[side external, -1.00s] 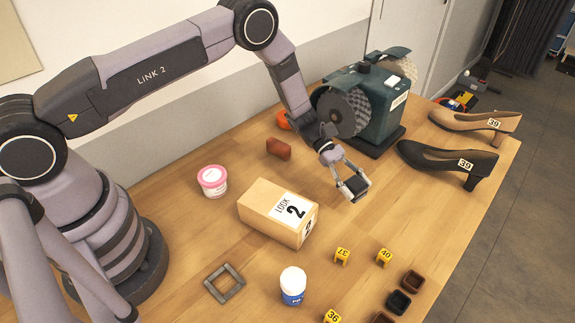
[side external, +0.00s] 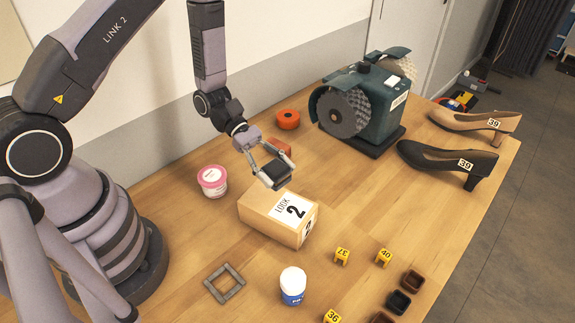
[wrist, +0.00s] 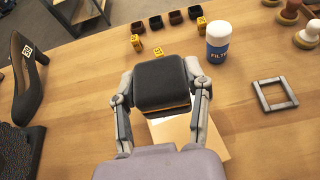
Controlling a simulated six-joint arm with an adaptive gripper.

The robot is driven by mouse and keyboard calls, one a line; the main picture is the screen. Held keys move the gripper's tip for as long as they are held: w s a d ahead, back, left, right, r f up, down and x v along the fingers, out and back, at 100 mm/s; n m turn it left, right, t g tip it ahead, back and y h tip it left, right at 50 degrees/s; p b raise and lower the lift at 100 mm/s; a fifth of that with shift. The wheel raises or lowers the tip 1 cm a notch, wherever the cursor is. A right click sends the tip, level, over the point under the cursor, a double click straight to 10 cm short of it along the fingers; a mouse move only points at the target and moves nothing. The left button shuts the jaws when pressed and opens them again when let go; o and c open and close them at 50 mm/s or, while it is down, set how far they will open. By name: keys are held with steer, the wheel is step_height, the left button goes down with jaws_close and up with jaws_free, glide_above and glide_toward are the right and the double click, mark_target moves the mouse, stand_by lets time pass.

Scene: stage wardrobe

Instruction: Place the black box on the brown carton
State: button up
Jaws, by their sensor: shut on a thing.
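The black box (side external: 275,177) is held between the fingers of my gripper (side external: 268,176), which is shut on it. In the side view it appears above the far part of the brown carton (side external: 263,226), which lies on the table with a white label reading "LOOK 2". In the wrist view the black box (wrist: 160,84) sits between both fingers (wrist: 160,98) and hides much of the carton (wrist: 180,134) below. A gap to the carton seems to show, but its exact height is hard to tell.
A pink-lidded tub (side external: 213,181) stands left of the carton. A white-blue bottle (side external: 292,286) and a grey square frame (side external: 225,283) are in front. An orange roll (side external: 288,119), a green grinding machine (side external: 375,105) and shoes (side external: 450,160) are behind and right.

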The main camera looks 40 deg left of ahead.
mark_target(277, 203)
steer(key=shift+f, duration=3.2)
steer(key=shift+f, duration=0.1)
steer(key=o, duration=1.1)
steer(key=shift+o, duration=0.2)
